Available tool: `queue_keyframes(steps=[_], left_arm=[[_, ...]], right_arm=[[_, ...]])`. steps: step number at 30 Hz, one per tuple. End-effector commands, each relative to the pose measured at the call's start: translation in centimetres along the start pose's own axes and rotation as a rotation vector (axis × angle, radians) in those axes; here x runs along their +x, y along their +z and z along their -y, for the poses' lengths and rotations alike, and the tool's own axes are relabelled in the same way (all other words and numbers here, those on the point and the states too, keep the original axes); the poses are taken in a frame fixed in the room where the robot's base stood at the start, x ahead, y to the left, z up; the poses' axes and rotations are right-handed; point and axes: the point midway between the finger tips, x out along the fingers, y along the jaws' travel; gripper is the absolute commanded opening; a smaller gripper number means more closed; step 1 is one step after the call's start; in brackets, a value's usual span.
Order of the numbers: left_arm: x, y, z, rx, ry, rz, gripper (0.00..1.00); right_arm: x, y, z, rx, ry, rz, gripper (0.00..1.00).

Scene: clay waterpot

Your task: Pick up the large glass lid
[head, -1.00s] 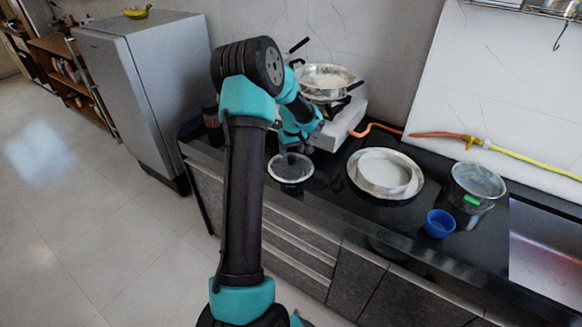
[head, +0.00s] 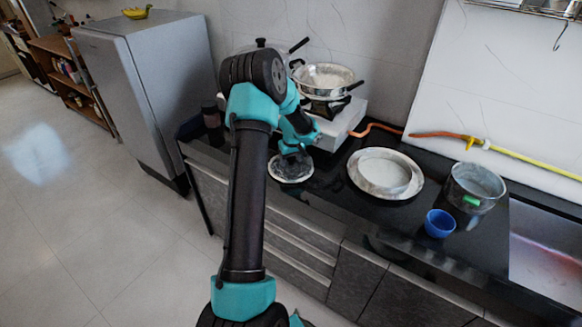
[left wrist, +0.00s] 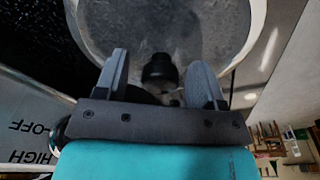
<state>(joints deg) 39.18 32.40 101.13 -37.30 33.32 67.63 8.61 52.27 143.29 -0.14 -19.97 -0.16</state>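The glass lid (head: 283,172) lies on the black counter, a round greyish disc with a pale rim, partly hidden by my left gripper in the head view. In the left wrist view the lid (left wrist: 120,40) fills the top of the picture, and its dark knob (left wrist: 159,72) stands between the two fingers. My left gripper (left wrist: 160,80) is open, with a finger on each side of the knob and a gap visible around it. In the head view the left gripper (head: 292,160) is right over the lid. My right gripper is not in view.
A stove with a pan (head: 328,77) stands behind my left arm. To the right are a wide metal plate (head: 409,188), a metal pot (head: 474,187), a blue cup (head: 439,223) and a sink (head: 545,265). A dark jar (head: 212,125) stands at the counter's left end.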

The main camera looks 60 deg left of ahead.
Motion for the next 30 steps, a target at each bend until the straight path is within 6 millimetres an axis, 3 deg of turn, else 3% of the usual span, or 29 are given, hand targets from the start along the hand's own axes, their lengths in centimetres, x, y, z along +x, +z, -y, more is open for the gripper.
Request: queue_keyframes(steps=[2, 18, 30], left_arm=[[-0.01, 0.00, 0.00, 0.000, 0.000, 0.000, 0.55], [-0.02, -0.01, 0.00, 0.000, 0.000, 0.000, 0.03], [-0.63, -0.12, -0.04, -0.001, 0.002, -0.002, 0.03]], right_arm=[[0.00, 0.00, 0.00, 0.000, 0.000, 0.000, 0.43], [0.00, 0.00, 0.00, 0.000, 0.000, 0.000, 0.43], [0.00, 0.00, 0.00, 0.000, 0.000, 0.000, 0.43]])
